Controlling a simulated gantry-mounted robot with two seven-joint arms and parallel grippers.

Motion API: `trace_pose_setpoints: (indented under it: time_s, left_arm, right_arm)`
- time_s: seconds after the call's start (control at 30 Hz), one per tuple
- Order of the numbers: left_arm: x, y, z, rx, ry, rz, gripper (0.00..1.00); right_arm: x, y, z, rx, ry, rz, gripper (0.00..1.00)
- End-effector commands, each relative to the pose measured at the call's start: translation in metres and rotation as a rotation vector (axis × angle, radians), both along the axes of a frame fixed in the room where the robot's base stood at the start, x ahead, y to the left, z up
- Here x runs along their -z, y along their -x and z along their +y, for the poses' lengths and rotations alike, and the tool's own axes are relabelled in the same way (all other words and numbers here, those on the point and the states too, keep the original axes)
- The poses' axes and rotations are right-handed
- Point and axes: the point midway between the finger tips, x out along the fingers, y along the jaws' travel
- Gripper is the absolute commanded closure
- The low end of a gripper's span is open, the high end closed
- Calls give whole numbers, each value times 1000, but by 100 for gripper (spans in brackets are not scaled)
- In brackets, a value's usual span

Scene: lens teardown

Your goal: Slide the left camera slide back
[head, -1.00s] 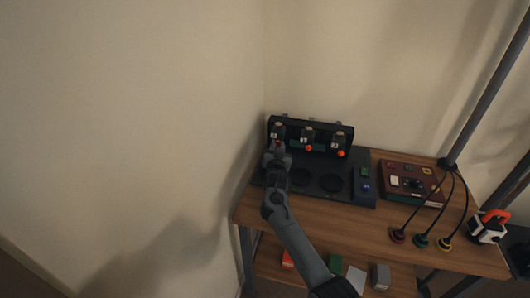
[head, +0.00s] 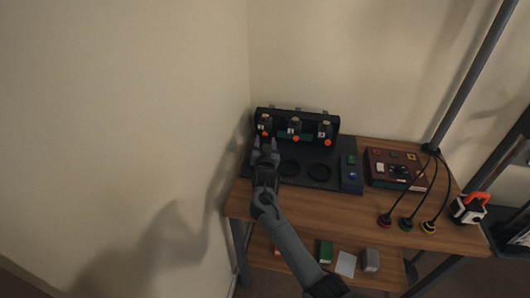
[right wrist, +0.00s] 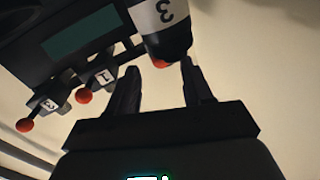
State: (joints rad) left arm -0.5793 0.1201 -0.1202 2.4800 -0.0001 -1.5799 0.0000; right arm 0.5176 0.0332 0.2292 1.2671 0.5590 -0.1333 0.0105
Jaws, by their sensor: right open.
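The left camera slide (head: 265,121) is a dark block with a white label and an orange-red knob, at the left end of a black rack (head: 334,116) in the head view. My right gripper (head: 264,142) is open and empty just in front of it. My left gripper is not in view.
A middle camera (head: 295,124) and a right camera (head: 325,130) stand along the same rack. A dark board (head: 318,172) with round recesses lies in front. A dark red box (head: 397,169), cabled plugs and a white-and-orange item (head: 468,208) are to the right. A wall is close on the left.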

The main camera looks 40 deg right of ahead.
Motion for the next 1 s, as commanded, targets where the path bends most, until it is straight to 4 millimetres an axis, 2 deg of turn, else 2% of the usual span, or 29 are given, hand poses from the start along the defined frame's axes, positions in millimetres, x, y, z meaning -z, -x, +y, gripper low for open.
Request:
trace_pose_setpoints:
  time_s: [0.2, 0.4, 0.6, 1.0]
  left_arm:
    - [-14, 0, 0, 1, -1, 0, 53]
    - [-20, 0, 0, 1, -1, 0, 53]
    - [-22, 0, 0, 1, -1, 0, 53]
    - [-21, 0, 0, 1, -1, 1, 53]
  right_arm:
    - [-1, 29, 28, -2, -2, 2, 50]
    - [-1, 47, 45, 0, -1, 1, 50]
    - [0, 54, 52, 1, -1, 1, 50]
    - [0, 55, 52, 1, 0, 0, 50]
